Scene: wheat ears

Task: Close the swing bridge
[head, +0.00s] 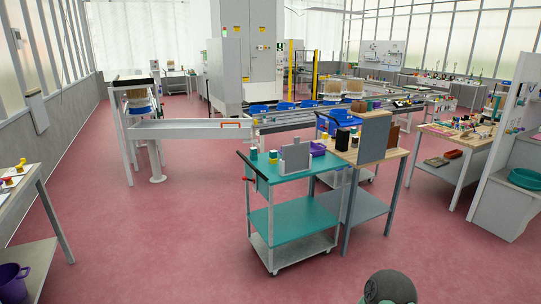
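What looks like the swing bridge is a long light-grey beam (185,130) in the middle distance, left of centre. It lies roughly level, running from a stand on the left toward the conveyor line on the right. An orange handle (231,125) shows near its right end. A grey post with a round foot (157,178) stands below its left part. From here I cannot tell whether its right end touches the conveyor frame (285,124). Neither of my grippers is in view; only a dark rounded part of mine shows at the bottom edge.
A teal trolley (290,218) and a wooden-topped table (385,160) stand at centre right. A tall stand (118,140) is by the beam's left end. A workbench (38,205) is at the left edge. Open red floor (150,240) lies between bench and trolley.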

